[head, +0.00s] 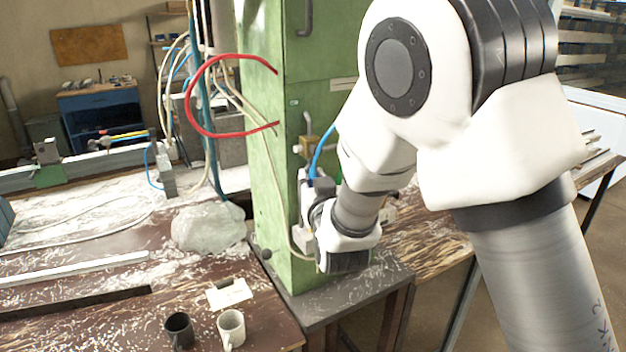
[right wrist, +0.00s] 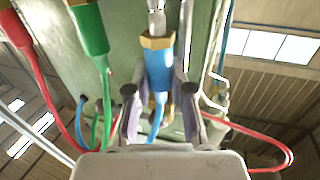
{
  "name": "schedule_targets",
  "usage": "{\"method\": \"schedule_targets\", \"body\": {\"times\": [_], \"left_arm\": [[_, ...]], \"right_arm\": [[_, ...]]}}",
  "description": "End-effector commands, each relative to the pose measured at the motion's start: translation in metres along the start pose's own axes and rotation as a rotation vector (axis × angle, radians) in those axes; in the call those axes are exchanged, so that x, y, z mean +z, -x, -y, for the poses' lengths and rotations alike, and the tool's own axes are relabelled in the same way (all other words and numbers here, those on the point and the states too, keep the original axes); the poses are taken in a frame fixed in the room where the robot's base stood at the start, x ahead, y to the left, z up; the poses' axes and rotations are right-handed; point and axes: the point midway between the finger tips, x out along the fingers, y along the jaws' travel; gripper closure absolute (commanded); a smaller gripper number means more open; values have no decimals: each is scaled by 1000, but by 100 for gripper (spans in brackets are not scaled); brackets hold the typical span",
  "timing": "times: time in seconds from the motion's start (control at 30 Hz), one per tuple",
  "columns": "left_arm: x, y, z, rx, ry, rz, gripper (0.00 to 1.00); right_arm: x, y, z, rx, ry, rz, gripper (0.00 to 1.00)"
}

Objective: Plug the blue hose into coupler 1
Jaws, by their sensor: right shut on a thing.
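The blue hose's plug (right wrist: 158,72) is a blue sleeve with a brass hex collar and a pale metal stem above it, in the right wrist view. My right gripper (right wrist: 159,88) is shut on the blue sleeve from both sides. The plug points upward, and its stem runs to the top edge of the picture. I cannot tell whether the stem is inside a coupler, or which coupler is number 1. In the head view the blue hose (head: 323,146) arches beside the green column, and my right wrist and arm largely hide the gripper. My left gripper is not in view.
A green plug (right wrist: 90,30) and a red plug (right wrist: 14,28) with their hoses hang left of the blue one. The green column (head: 268,160) stands close by, with a red hose loop (head: 190,95). Two mugs (head: 231,328) stand on the bench at the front.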

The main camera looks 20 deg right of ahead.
Motion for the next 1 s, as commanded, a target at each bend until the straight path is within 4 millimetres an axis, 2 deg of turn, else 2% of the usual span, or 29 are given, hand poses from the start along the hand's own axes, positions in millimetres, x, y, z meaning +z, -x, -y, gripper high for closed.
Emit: {"method": "schedule_targets", "body": {"times": [1.0], "left_arm": [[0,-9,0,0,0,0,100]], "right_arm": [[7,0,0,0,0,-1,100]]}}
